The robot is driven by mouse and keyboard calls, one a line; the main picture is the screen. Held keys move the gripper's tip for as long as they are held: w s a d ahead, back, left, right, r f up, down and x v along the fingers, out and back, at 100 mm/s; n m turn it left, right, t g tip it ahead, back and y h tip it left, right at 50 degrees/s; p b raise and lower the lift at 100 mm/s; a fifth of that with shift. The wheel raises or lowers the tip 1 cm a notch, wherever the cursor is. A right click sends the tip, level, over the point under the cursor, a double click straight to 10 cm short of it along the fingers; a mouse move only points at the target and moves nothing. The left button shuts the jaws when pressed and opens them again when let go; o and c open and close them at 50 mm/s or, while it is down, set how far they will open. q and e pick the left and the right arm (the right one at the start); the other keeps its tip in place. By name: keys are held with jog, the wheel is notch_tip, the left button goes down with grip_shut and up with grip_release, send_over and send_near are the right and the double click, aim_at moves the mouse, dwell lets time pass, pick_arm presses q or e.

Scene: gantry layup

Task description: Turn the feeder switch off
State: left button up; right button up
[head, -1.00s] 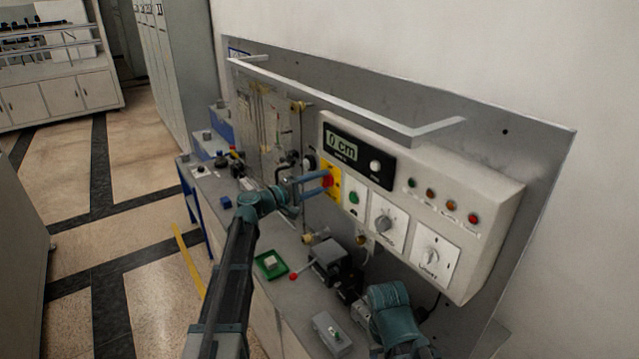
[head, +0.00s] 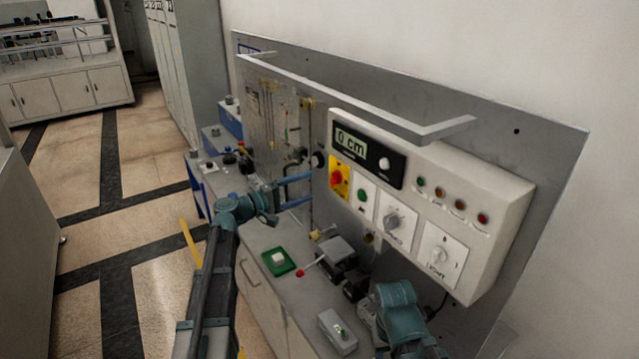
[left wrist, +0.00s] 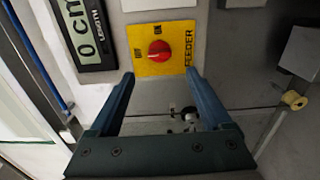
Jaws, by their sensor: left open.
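The feeder switch is a red knob (head: 336,180) on a yellow plate (head: 342,192) at the left end of the control box. In the left wrist view the knob (left wrist: 159,50) sits on the plate marked FEEDER, just beyond my fingertips. I cannot tell its pointer's exact direction. My left gripper (head: 312,188) is open and empty, left of the plate and apart from the knob. Its two blue fingers (left wrist: 160,74) show in the left wrist view. My right arm shows at the bottom of the head view; its fingers do not show.
The control box (head: 500,225) carries a 0 cm display (head: 352,145), a green button (head: 362,195), two grey dials and several lamps. A metal rail (head: 350,98) juts out above.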

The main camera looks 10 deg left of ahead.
pick_arm(q)
jog(key=shift+v, duration=2.8)
jog(key=shift+d, duration=0.1)
jog(key=s+d+f+m+g+y+b, duration=0.2)
jog(key=s+d+f+m+g, duration=0.3)
jog(key=s+d+f, duration=0.45)
jog(key=s+d+f+m+g+y+b, duration=0.25)
jog(key=s+d+f+g, duration=0.35)
jog(key=d+f, duration=0.55)
jog(key=s+f+m+g+y+b, duration=0.2)
jog(key=s+f+m+y, duration=0.3)
jog(key=s, duration=0.8)
notch_tip(320, 180, down, 3)
jog(key=y, duration=0.4)
jog(key=shift+s+a+y, duration=0.25)
jog(key=shift+a+y, duration=0.1)
jog(key=shift+a, duration=0.05)
jog(key=shift+r+m, duration=0.1)
jog(key=shift+m, duration=0.15)
